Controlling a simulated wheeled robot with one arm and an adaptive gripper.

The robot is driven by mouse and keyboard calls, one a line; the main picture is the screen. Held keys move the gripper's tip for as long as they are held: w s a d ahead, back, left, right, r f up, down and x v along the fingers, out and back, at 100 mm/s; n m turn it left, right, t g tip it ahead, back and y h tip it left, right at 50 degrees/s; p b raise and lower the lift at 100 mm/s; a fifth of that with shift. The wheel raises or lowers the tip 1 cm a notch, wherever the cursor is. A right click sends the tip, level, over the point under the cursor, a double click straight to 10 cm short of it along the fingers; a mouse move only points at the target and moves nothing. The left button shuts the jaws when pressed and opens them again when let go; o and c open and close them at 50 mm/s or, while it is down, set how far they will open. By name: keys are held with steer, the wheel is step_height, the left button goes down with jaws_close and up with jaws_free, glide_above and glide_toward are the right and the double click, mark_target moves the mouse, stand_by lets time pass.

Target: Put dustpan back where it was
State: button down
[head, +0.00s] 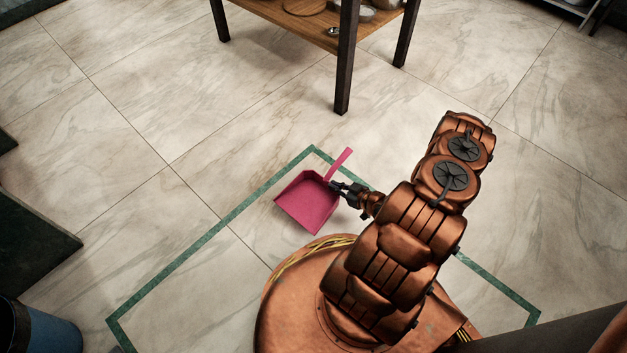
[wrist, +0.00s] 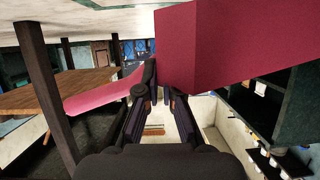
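The pink dustpan (head: 306,203) is left of my arm in the head view, with its pan towards the lower left and its handle pointing to the upper right. My gripper (head: 334,187) reaches it from the right and is shut where the handle meets the pan. In the wrist view the pan (wrist: 235,40) fills the upper right and the handle (wrist: 98,93) runs off to the left behind the fingers (wrist: 160,85). The dustpan seems to be held off the floor. The exact contact is partly hidden by the fingers.
A wooden table (head: 300,22) with dark legs and several items on it stands at the top. A green line (head: 215,240) marks the pale tiled floor around my base. A blue bin (head: 45,330) and a dark cabinet (head: 30,235) are at the left. Floor between is clear.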

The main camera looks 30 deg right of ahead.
steer(key=shift+s+a+f, duration=0.15)
steer(key=shift+s+f, duration=0.05)
steer(key=shift+f, duration=0.25)
steer(key=shift+w+f, duration=0.15)
steer(key=shift+w, duration=0.05)
steer(key=w+d+b, duration=0.2)
steer(key=w+d, duration=0.1)
steer(key=w, duration=0.1)
steer(key=w+d+f+b, duration=0.1)
steer(key=w+d+b, duration=0.1)
steer(key=w+d, duration=0.1)
steer(key=w+d+b, duration=0.2)
steer(key=w+d, duration=0.2)
steer(key=w, duration=0.1)
steer(key=shift+f, duration=0.15)
steer(key=shift+f+b, duration=1)
steer(key=shift+f, duration=0.65)
steer(key=shift+f, duration=0.2)
steer(key=c, duration=1.3)
jaws_free()
steer(key=shift+r, duration=0.1)
